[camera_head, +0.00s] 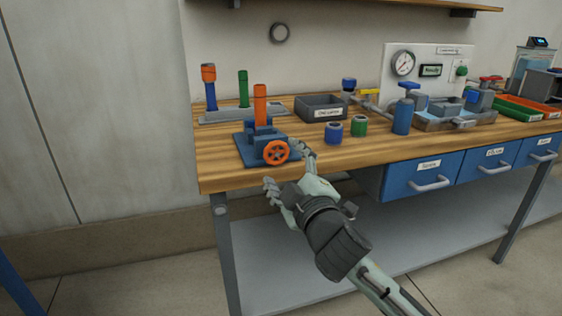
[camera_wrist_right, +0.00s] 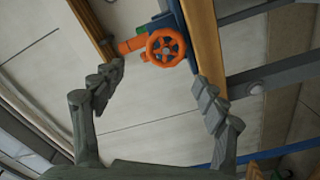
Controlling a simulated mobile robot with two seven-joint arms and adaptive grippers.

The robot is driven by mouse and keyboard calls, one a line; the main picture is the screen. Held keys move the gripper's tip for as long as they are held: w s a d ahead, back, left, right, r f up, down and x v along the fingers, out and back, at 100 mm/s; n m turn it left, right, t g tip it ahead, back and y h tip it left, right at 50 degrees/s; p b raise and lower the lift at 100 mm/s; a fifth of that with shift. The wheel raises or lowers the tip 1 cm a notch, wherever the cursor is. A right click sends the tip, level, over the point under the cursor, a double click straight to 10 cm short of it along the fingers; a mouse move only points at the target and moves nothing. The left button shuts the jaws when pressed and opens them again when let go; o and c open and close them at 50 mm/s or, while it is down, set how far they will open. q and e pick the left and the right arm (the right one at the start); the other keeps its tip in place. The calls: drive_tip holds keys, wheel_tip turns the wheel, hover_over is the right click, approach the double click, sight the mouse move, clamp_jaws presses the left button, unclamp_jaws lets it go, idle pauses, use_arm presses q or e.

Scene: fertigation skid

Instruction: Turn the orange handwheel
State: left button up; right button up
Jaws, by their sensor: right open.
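The orange handwheel (camera_head: 275,152) is on the front of a blue vise-like fixture (camera_head: 250,147) near the bench's front left edge. An orange cylinder (camera_head: 260,104) stands upright in the fixture. My right gripper (camera_head: 288,168) is open in front of the bench edge, with its fingers apart on either side of and just below the wheel. In the right wrist view the handwheel (camera_wrist_right: 166,47) shows beyond and between the two open fingertips (camera_wrist_right: 162,85), with nothing between them. I cannot tell from these views whether a finger touches the wheel. My left gripper is not in view.
A grey rack (camera_head: 240,116) with coloured cylinders stands behind the fixture. A grey bin (camera_head: 320,107), a blue cup (camera_head: 333,133) and a green cup (camera_head: 358,125) stand to the right. Blue drawers (camera_head: 424,174) hang under the bench. Floor in front is open.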

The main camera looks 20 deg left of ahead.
drive_tip(key=shift+s+d, duration=0.2)
drive_tip(key=shift+s, duration=0.15)
idle(0.3)
drive_tip(key=v, duration=1.2)
